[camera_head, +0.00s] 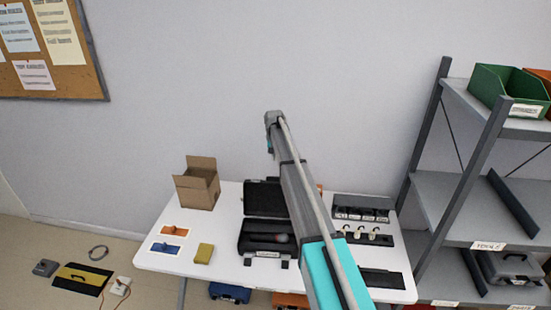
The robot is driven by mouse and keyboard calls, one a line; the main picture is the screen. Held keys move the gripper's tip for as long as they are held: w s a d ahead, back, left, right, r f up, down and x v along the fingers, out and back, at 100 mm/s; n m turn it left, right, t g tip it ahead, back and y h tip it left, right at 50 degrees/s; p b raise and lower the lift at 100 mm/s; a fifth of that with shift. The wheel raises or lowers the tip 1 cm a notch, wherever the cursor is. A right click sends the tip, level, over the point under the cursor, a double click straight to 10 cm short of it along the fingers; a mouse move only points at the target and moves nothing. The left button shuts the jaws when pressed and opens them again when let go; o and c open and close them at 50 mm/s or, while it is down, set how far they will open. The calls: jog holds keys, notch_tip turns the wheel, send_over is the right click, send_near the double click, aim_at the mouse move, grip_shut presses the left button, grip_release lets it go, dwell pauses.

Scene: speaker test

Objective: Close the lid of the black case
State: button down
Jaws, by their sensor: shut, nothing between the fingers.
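The black case (249,239) stands open on the white table, with its lid (263,198) raised at the back. Its front carries a pale label and latches. A small item with reddish and greenish colour shows inside at the right, too small to make out. My arm rises from the bottom right and passes in front of the right edge of the case and lid. Its upper end is above and behind the lid in the picture.
The white table (222,228) bears an open cardboard box (198,186), a yellow block (204,253), orange and blue pieces at left, and black racks (361,208) at right. Grey shelving (447,196) stands right of the table. Cases and tools lie on the floor at left.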

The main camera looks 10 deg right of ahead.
jog(key=shift+f+b, duration=3.65)
jog(key=shift+f, duration=0.3)
jog(key=shift+s+a+r+p, duration=0.15)
jog(key=shift+s+r+p, duration=0.1)
jog(key=shift+s, duration=0.35)
jog(key=shift+s+a+r+p, duration=0.15)
jog(key=shift+s+r+p, duration=0.1)
jog(key=shift+s, duration=0.35)
jog(key=shift+s+a+r+p, duration=0.15)
jog(key=shift+s+r+p, duration=0.1)
jog(key=shift+s, duration=0.35)
